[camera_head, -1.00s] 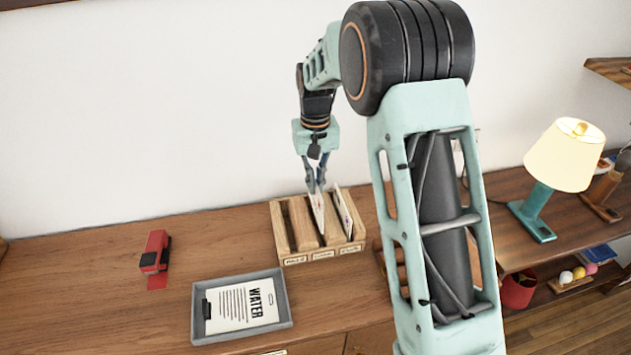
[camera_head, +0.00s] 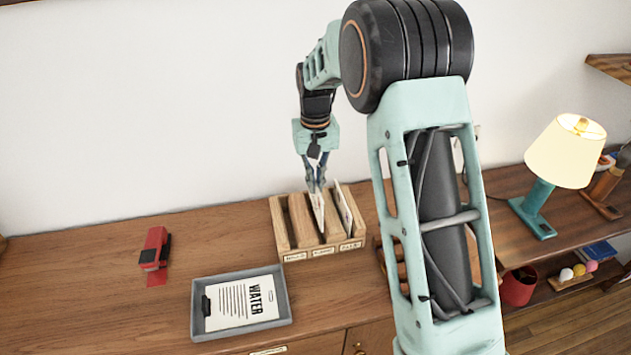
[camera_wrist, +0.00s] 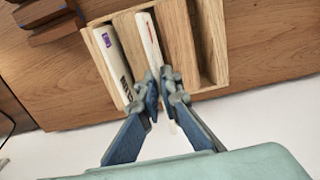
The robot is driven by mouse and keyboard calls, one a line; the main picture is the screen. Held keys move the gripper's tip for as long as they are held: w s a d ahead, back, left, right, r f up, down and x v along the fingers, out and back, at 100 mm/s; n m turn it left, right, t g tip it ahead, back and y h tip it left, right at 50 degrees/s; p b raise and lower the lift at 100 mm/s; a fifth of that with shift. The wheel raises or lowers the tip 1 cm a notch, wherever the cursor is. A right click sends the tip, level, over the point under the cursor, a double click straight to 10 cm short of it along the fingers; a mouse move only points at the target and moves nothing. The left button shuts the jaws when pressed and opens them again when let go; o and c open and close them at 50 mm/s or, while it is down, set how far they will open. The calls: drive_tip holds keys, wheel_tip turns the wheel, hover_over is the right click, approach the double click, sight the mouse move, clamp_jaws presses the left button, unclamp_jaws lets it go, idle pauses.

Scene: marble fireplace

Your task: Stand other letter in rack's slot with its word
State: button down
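The wooden rack (camera_head: 283,232) has three slots with small labels on its front, too small to read surely. One white letter (camera_head: 343,207) stands tilted in the right slot; the wrist view shows it at left with a purple stamp (camera_wrist: 107,41). A second letter (camera_head: 318,212) stands in the middle slot, nearly upright; it also shows in the wrist view (camera_wrist: 147,38). My gripper (camera_wrist: 161,80) is above the rack, its fingertips closed on this second letter's upper edge. The left slot looks empty. The letter's lower edge and its word are hidden.
A red stapler-like object (camera_head: 154,249) lies to the left. A lamp (camera_head: 566,150) stands at the right. The wooden top left of the rack is largely clear.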

sight(316, 201)
drive_tip(key=shift+f, duration=0.55)
drive_tip(key=shift+f+b, duration=0.25)
drive_tip(key=shift+b, duration=0.15)
drive_tip(key=shift+f+b, duration=0.45)
drive_tip(key=shift+f, duration=0.25)
drive_tip(key=shift+f, duration=0.15)
drive_tip(key=shift+f+b, duration=1.1)
drive_tip(key=shift+f, duration=0.6)
drive_tip(key=c, duration=2.1)
unclamp_jaws()
drive_tip(key=shift+r, duration=0.1)
